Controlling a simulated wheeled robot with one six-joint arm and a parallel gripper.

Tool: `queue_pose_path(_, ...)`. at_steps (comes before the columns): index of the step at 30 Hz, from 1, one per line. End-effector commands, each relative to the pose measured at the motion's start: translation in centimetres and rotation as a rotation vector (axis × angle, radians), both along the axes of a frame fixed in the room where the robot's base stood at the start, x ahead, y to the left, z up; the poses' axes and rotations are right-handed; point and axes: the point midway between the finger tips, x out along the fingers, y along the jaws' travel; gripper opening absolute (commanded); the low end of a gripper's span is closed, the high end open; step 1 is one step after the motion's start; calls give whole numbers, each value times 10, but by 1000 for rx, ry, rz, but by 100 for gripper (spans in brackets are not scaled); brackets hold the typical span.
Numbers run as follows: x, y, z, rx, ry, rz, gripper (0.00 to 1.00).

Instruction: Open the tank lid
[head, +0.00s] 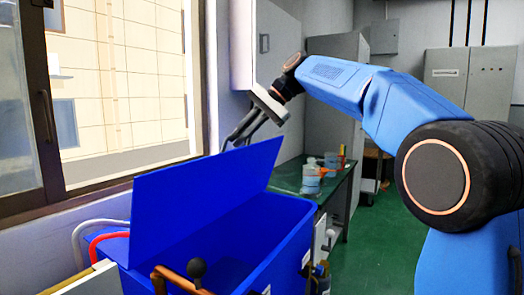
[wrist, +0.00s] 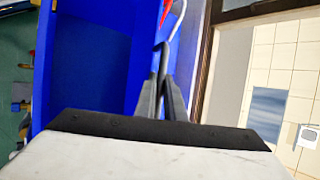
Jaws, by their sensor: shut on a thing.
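The blue tank lid (head: 200,195) stands raised and tilted above the open blue tank (head: 285,240) in the head view. My gripper (head: 232,142) is at the lid's upper edge, its dark fingers pointing down and left, shut on the lid. The exact contact is partly hidden behind the lid. In the wrist view my gripper's fingers (wrist: 163,60) are close together beside blue surfaces, and the inside of the tank (wrist: 90,65) shows to the left.
A window (head: 120,80) is close behind and left of the lid. Red and white hoses (head: 105,238) run at the tank's left. A green table (head: 340,190) with containers (head: 312,175) stands behind the tank. Green floor is clear to the right.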

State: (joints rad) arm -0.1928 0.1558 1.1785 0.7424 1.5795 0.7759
Motion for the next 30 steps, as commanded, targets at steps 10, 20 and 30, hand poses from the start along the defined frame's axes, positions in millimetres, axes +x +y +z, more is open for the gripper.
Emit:
queue_pose_path(10,37,51,14,-1,0,1,0)
queue_pose_path(20,51,70,16,-1,1,0,0)
queue_pose_path(30,53,72,16,-1,2,-1,0)
